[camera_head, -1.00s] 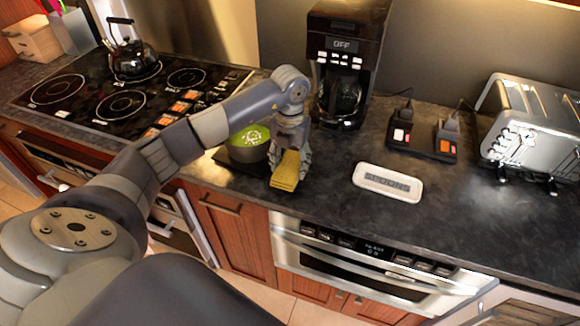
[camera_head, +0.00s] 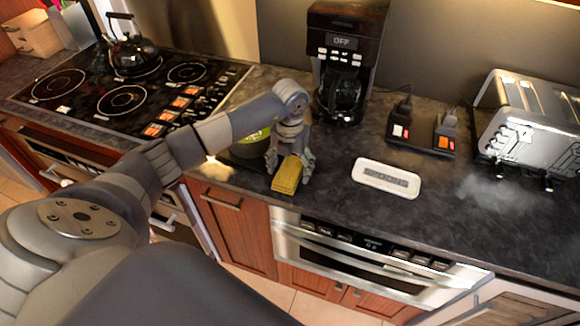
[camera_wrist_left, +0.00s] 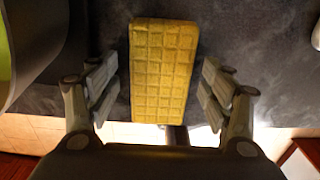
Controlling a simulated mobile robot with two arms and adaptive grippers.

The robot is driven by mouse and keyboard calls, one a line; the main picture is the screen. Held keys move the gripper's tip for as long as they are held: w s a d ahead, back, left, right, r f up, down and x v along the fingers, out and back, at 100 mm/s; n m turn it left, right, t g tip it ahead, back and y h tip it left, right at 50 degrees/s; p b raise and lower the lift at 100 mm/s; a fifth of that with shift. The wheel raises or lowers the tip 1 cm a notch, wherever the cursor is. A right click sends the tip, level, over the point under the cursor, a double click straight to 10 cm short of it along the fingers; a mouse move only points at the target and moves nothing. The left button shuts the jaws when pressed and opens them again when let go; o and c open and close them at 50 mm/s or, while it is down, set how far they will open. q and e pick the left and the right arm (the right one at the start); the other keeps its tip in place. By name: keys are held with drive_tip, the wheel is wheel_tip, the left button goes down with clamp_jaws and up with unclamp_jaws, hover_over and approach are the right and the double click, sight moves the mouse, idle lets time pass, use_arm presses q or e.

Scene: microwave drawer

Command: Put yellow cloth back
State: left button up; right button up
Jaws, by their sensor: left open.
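The yellow cloth (camera_head: 287,175) is a folded, waffle-textured block on the dark counter near its front edge. In the left wrist view the cloth (camera_wrist_left: 161,68) lies between the two open fingers, with a gap on each side. My left gripper (camera_head: 289,166) reaches down over the cloth from above, its fingers spread on either side of it. The fingers (camera_wrist_left: 160,95) also show in the left wrist view and do not press on the cloth. My right gripper is not in view.
A green-topped pot (camera_head: 250,147) stands left of the cloth, partly hidden by my left arm. A white spoon rest (camera_head: 387,178) lies to the right. A coffee maker (camera_head: 345,60) stands behind, a toaster (camera_head: 530,130) far right. The counter front right is clear.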

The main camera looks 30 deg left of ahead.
sight(290, 169)
use_arm(q)
drive_tip(key=shift+r, duration=0.45)
wheel_tip(290, 169, up, 11)
drive_tip(key=b, duration=0.4)
drive_tip(key=shift+r, duration=0.2)
